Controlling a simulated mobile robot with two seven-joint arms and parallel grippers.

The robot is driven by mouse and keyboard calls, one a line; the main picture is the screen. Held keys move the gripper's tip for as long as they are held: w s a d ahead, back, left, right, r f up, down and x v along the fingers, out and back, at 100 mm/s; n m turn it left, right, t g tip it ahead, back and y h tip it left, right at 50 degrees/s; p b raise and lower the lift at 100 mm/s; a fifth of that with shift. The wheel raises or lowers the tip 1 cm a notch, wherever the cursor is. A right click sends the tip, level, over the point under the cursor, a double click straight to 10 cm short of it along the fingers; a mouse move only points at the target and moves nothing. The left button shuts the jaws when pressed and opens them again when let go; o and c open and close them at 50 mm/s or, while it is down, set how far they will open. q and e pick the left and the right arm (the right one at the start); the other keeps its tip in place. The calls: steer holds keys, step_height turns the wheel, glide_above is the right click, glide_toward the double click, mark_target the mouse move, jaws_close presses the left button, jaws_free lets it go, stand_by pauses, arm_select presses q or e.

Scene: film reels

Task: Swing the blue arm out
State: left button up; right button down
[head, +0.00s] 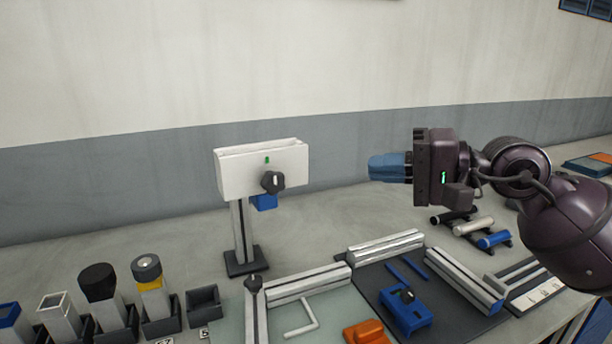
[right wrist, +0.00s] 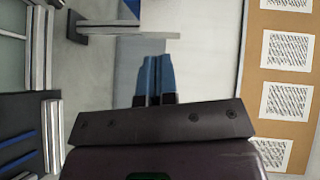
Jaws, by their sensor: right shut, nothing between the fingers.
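A white box (head: 262,168) with a black knob (head: 272,182) and a small green mark stands on a post with a dark foot. A blue piece (head: 264,202), which looks like the blue arm, shows under the box, mostly tucked below it. My right gripper (head: 372,167) is to the right of the box, clear of it, with its blue fingers pointing left. The fingers are shut and empty; they also show shut in the right wrist view (right wrist: 155,62). My left gripper is not in view.
Grey rails (head: 308,284), a blue block (head: 406,311) and an orange block (head: 367,332) lie in front on the bench. Several holders with tools (head: 150,290) stand at front left. Cylinders (head: 473,226) lie below my right arm. The bench between box and gripper is clear.

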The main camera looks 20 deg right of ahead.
arm_select(q)
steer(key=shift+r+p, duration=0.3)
steer(key=shift+p, duration=0.2)
arm_select(e)
steer(key=w+a+f, duration=0.2)
steer(key=w+a, duration=0.2)
steer(key=a, duration=0.6)
steer(key=shift+w, duration=0.35)
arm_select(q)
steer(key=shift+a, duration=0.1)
arm_select(e)
steer(key=shift+a, duration=0.1)
